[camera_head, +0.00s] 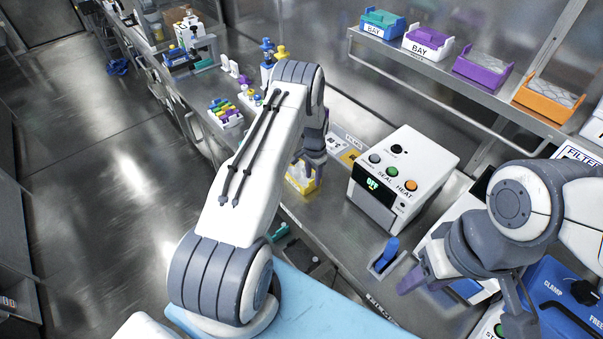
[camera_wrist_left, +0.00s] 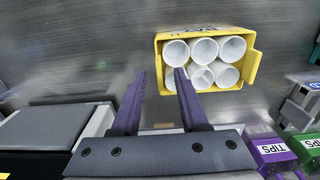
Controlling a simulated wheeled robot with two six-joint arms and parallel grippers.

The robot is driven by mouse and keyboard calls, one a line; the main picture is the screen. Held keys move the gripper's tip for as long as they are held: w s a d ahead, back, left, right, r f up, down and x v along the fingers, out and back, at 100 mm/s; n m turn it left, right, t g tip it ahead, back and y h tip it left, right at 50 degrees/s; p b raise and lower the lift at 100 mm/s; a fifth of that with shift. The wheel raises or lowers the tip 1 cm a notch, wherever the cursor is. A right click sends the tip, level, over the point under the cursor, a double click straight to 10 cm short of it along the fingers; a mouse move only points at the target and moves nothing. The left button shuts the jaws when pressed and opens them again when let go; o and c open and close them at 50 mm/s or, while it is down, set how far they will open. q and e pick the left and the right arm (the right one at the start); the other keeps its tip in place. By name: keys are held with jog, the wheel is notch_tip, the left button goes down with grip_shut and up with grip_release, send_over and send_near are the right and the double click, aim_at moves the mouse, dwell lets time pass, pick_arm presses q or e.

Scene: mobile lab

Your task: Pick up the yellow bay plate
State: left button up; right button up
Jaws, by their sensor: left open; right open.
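A yellow bay plate (camera_wrist_left: 253,66) holding several white cups in two rows shows in the upper middle of the left wrist view. In the head view it is a small yellow box (camera_head: 301,186) on the metal bench, partly hidden by my left gripper. My left gripper (camera_head: 313,158) is open above it. In the left wrist view its right finger overlaps the plate's lower left part, and its left finger is outside the plate's left side. I cannot tell whether they touch. My right gripper (camera_head: 462,300) is open and empty at the lower right.
A white heat-seal machine (camera_head: 420,155) stands right of the plate. A shelf above holds teal (camera_head: 382,22), purple and orange bays. Purple (camera_wrist_left: 272,150) and green TIPS boxes stand nearby in the left wrist view. A blue clamp machine (camera_head: 565,300) is at the lower right.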

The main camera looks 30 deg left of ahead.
pick_arm(q)
jog(key=shift+f, duration=0.35)
grip_shut()
dwell(1.2)
